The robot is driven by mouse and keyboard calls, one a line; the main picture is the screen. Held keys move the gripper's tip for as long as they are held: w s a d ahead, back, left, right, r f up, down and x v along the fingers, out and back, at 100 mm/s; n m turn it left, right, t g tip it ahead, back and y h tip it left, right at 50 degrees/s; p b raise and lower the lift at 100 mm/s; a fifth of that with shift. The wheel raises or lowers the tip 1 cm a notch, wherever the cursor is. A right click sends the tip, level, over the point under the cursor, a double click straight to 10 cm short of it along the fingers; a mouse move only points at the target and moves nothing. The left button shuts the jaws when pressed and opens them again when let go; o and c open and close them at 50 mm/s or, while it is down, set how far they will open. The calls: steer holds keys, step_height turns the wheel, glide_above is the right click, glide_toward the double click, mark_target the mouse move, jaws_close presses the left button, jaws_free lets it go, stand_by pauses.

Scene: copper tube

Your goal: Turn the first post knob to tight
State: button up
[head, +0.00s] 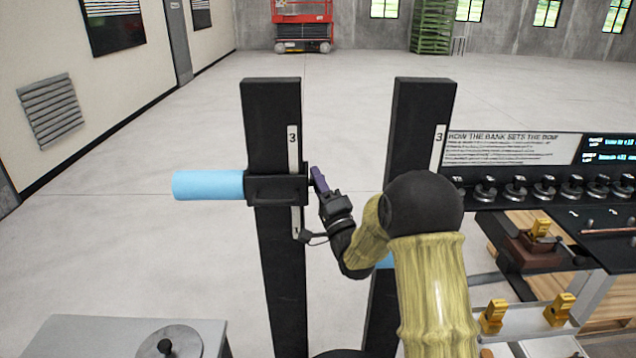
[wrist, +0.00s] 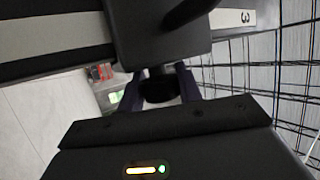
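The left black post (head: 272,130) stands upright with a white scale strip marked 3. A black carriage block (head: 277,190) sits on it, with a light blue cylinder (head: 210,185) sticking out to the left. My gripper (head: 319,180) is at the right side of this block. In the wrist view, my purple fingers (wrist: 160,84) lie on both sides of a dark round knob (wrist: 160,90) under the block (wrist: 160,40). The knob fills the gap, and the fingers look shut on it. The knob is hidden in the head view.
A second black post (head: 420,130) stands to the right, partly behind my arm. A bench with a row of knobs (head: 515,187) and brass pieces (head: 493,315) is at the right. A grey cabinet (head: 120,335) stands front left. The floor behind is open.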

steer(key=shift+r+m+g+h+p, duration=0.15)
steer(key=shift+m+g+h+p, duration=0.15)
steer(key=shift+h+p, duration=0.1)
steer(key=m+g+h+p, duration=0.1)
steer(key=p, duration=0.1)
steer(key=shift+r+g+h+p, duration=0.15)
steer(key=shift+g+h+p, duration=0.15)
steer(key=shift+p, duration=0.1)
steer(key=m+g+h+p, duration=0.1)
steer(key=m+g+p, duration=0.1)
steer(key=g+p, duration=0.1)
steer(key=shift+r+p, duration=0.15)
steer(key=shift+p, duration=0.75)
steer(key=m+g+h+p, duration=0.1)
steer(key=g+p, duration=0.1)
steer(key=p, duration=0.3)
steer(key=g+p, duration=0.3)
steer(key=p, duration=0.1)
steer(key=shift+m+h+p, duration=0.35)
steer(key=shift+m+h, duration=0.05)
steer(key=g+p, duration=0.1)
steer(key=p, duration=0.1)
steer(key=g+p, duration=0.2)
steer(key=shift+f+m, duration=0.3)
steer(key=shift+f, duration=0.2)
steer(key=o, duration=1)
